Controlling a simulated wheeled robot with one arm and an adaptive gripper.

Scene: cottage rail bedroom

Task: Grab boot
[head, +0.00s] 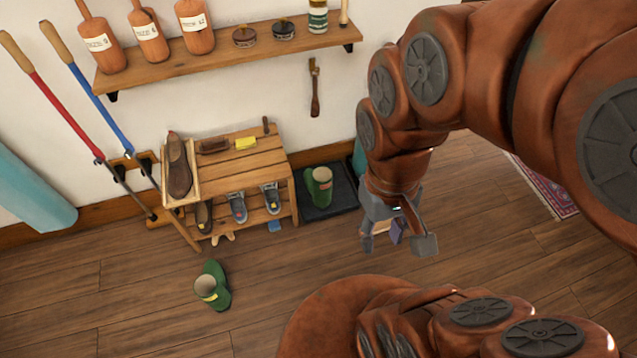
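A green boot (212,286) with a pale opening stands on the wooden floor at the lower left, in front of the shoe bench. A second green boot (319,186) stands on a black tray (340,197) to the right of the bench. My gripper (398,245) hangs down over the floor, to the right of both boots and apart from them. Its two fingers are spread. A small purple and pale object shows between or behind the fingers; I cannot tell how far away it is.
A wooden shoe bench (240,170) stands by the wall with a brown shoe (179,168), brushes, a yellow block (246,143) and several shoes below. Long-handled tools lean at left. The floor (120,310) around the front boot is clear.

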